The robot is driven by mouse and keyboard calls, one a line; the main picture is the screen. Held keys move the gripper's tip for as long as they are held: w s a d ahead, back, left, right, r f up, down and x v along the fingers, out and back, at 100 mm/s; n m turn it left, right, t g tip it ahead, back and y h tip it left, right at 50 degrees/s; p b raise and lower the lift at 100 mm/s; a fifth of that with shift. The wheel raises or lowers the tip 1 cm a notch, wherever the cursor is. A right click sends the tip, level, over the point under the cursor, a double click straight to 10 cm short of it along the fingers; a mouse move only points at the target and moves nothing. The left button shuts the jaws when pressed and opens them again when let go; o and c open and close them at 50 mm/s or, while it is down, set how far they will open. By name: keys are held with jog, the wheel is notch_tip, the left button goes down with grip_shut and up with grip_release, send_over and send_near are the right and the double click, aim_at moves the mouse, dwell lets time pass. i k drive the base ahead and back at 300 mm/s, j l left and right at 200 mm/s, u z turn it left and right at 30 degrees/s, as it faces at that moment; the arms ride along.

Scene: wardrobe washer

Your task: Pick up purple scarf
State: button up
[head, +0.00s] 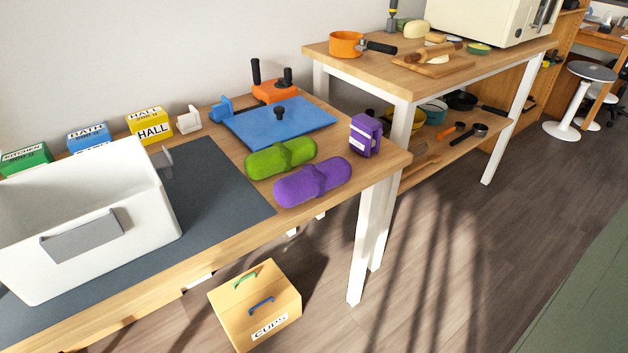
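The purple scarf (312,183) lies rolled into a thick bundle with a band around its middle. It rests on the wooden table (388,159) near the front edge, toward the right end. A matching green bundle (281,158) lies just behind it and to its left, very close to it. A purple box (365,136) stands to its right near the table's corner. My gripper is not in view.
A white bin (95,220) stands on a dark mat (222,190) at left. Behind the scarves lie a blue board (280,124) and an orange tool (275,92). A cardboard box (256,305) sits on the floor below. Floor at right (430,270) is clear.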

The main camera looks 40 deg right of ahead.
aim_at(294, 190)
jog(key=l+u, duration=0.1)
jog(key=l, duration=0.5)
jog(key=l+u, duration=0.1)
jog(key=l, duration=0.55)
jog(key=l+u, duration=0.15)
jog(key=l, duration=0.45)
jog(key=l+u, duration=0.1)
jog(key=l, duration=0.5)
jog(key=k+l+u, duration=0.1)
jog(key=l, duration=0.5)
jog(key=k+l+u, duration=0.1)
jog(key=l, duration=0.5)
